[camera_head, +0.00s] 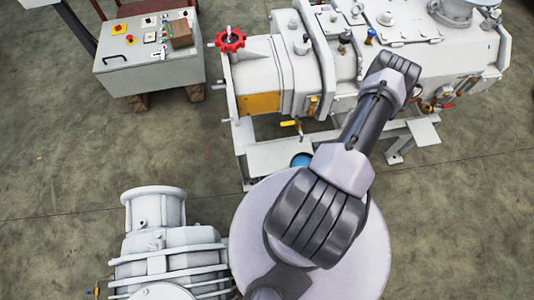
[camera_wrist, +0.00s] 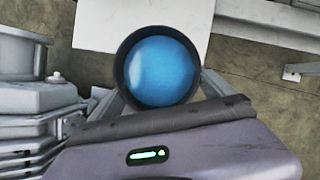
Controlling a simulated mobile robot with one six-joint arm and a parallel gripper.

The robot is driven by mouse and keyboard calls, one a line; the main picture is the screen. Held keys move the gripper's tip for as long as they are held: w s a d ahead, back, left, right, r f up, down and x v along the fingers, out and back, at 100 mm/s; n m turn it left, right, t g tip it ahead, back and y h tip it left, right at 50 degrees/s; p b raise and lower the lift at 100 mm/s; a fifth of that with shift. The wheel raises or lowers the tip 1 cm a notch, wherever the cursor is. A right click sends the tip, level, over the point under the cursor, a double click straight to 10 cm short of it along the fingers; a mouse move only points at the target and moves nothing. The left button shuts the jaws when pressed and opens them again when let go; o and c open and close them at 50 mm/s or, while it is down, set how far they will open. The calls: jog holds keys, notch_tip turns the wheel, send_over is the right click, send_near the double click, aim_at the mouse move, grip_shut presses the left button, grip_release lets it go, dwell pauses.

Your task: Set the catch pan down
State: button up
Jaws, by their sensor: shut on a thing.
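The catch pan (camera_wrist: 158,72) is a round dark-rimmed vessel with a bright blue inside, in the upper middle of the wrist view. My gripper (camera_wrist: 162,97) is shut on it, with a grey finger on each side of its near edge. In the head view, only a small blue part of the pan (camera_head: 301,160) shows past my arm, which hides the rest and the gripper. The pan overlaps a flat white plate (camera_head: 272,158) low on the pump's frame. I cannot tell whether it touches the plate.
The large white screw vacuum pump (camera_head: 280,75) with a red handwheel (camera_head: 230,40) stands behind. A yellow-handled valve (camera_head: 289,123) sits just above the plate. A grey motor-like unit (camera_head: 165,245) stands at the lower left. A control box (camera_head: 150,55) is at the upper left. Concrete floor (camera_head: 90,150) lies open at left.

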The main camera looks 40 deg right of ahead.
jog(key=b, duration=0.3)
send_over(273, 159)
jog(key=s, duration=0.2)
jog(key=shift+w+a+f, duration=0.1)
jog(key=shift+w+f, duration=0.05)
jog(key=shift+f, duration=0.6)
jog(key=shift+w+f+b, duration=0.2)
jog(key=shift+f+b, duration=0.1)
jog(key=shift+b, duration=0.2)
jog(key=shift+f+b, duration=0.75)
jog(key=shift+f, duration=0.65)
jog(key=shift+f, duration=0.1)
jog(key=shift+f, duration=0.15)
jog(key=o, duration=1.4)
jog(key=shift+s+r, duration=0.1)
jog(key=shift+r, duration=0.35)
jog(key=p+v, duration=0.5)
jog(key=v, duration=0.6)
jog(key=shift+r, duration=0.25)
